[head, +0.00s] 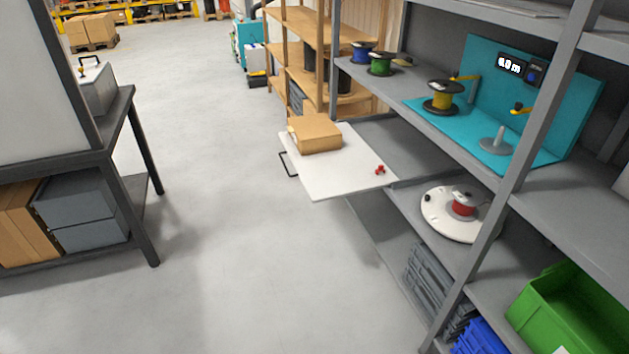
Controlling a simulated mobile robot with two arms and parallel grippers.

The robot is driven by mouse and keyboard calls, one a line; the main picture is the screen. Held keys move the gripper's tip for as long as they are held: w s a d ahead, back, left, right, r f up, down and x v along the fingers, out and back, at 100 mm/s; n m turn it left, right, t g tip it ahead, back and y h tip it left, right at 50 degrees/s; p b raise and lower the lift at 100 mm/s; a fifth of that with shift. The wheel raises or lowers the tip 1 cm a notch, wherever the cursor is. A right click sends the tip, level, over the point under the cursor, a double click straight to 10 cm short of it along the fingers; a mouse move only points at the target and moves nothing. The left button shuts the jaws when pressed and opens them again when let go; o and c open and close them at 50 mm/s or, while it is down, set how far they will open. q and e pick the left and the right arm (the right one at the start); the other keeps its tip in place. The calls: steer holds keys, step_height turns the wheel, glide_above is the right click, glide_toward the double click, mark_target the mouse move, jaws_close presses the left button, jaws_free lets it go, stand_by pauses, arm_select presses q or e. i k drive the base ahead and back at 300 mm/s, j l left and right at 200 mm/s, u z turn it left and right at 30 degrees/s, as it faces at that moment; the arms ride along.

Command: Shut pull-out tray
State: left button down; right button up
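The pull-out tray (345,178) is a white flat board that sticks out of the grey shelf unit into the aisle. A dark handle (287,165) is on its outer left edge. A brown cardboard box (315,134) stands on its far part, and small red pieces (380,170) lie near its right side. Neither of my grippers is in view.
The grey shelf unit (480,158) fills the right side, with spools, a teal measuring stand (545,100), a white turntable (445,226) and a green bin (575,310). A dark workbench (120,105) stands at left. The grey floor (240,240) between them is clear.

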mark_target(351, 170)
steer(key=i+j+z, duration=0.15)
steer(key=i+z, duration=0.25)
steer(key=i+j+z, duration=0.2)
steer(key=z, duration=0.2)
